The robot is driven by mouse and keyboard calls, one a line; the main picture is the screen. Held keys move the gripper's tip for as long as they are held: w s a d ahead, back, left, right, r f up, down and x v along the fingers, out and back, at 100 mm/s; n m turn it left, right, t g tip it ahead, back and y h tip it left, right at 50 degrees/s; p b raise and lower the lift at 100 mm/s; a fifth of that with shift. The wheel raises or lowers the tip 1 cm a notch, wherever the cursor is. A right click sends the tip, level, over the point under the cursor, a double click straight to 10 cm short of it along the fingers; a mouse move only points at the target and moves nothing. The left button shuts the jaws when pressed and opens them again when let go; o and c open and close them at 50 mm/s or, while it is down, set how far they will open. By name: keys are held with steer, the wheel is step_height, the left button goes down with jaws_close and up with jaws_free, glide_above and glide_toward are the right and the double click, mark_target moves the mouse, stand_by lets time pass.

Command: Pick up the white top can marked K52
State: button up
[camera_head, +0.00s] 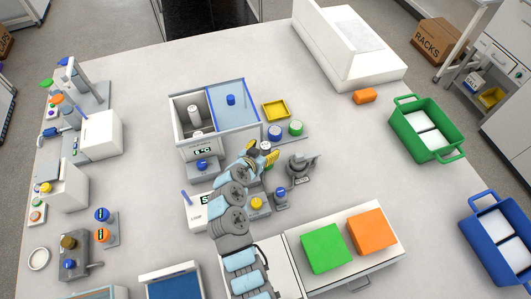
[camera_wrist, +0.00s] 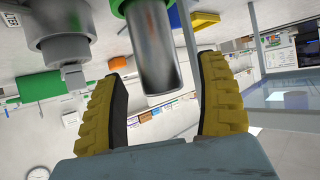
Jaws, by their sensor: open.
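A small can with a pale top (camera_head: 265,146) stands right at my gripper (camera_head: 262,152), on the bench beside the grey box. In the wrist view, which looks upside down, a metallic can (camera_wrist: 152,45) lies between the two yellow fingers of my gripper (camera_wrist: 162,64). The fingers are open, with visible gaps on both sides of it. Another pale-topped can (camera_head: 195,117) stands inside the open left bay of the box. No K52 marking is readable on either can, so I cannot tell which one bears it.
The grey box (camera_head: 188,150) with a blue lid panel stands just left of my gripper. Blue-topped (camera_head: 274,132) and green-topped (camera_head: 296,127) cans and a yellow tray (camera_head: 276,110) are close behind. A grey device (camera_head: 301,168) stands to the right.

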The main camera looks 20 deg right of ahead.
steer(key=shift+w+d+f, duration=0.25)
steer(key=shift+w+d, duration=0.15)
steer(key=shift+c, duration=0.3)
jaws_close()
